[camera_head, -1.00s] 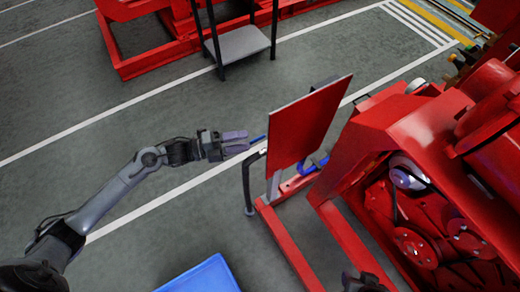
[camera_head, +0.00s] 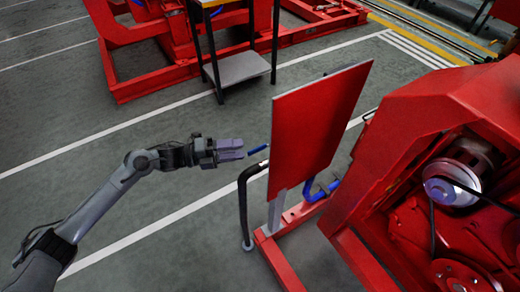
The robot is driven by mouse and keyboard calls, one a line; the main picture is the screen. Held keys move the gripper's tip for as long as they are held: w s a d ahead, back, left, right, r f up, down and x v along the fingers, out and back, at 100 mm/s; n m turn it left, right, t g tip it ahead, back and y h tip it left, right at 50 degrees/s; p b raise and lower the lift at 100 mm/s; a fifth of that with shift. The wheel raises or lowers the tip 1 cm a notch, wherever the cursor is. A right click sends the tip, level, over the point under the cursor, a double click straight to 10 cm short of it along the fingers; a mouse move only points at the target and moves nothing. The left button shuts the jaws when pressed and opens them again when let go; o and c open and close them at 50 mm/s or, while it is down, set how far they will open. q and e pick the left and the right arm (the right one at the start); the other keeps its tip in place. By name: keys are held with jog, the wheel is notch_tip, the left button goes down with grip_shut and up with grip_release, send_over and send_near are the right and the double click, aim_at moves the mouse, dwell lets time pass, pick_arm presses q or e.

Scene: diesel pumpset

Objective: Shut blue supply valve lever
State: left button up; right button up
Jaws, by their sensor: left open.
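A small blue lever (camera_head: 257,150) sticks out to the left near the top of a bent black pipe (camera_head: 243,205), beside the red upright panel. My left gripper (camera_head: 242,148) comes in from the left, its fingers pointing right at the lever. It is open, and its tips are just short of the lever's free end in the picture. I cannot tell the depth between them. A blue bent part (camera_head: 318,192) shows low behind the panel's right edge. The valve body is largely hidden by the panel. My right gripper is not in view.
The red panel (camera_head: 318,125) stands on a red base frame (camera_head: 280,262) right of the lever. The large red engine unit (camera_head: 430,130) fills the right side. A black-legged stand (camera_head: 238,68) and another red frame are at the back. Floor around my left arm is clear.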

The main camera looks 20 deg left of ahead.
aim_at(260, 147)
pick_arm(q)
jog(key=b+x, duration=0.2)
jog(key=x, duration=0.4)
jog(key=shift+w+d+f, duration=0.15)
jog(key=shift+d, duration=0.05)
jog(key=shift+w+d, duration=0.35)
jog(key=shift+d, duration=0.2)
grip_shut()
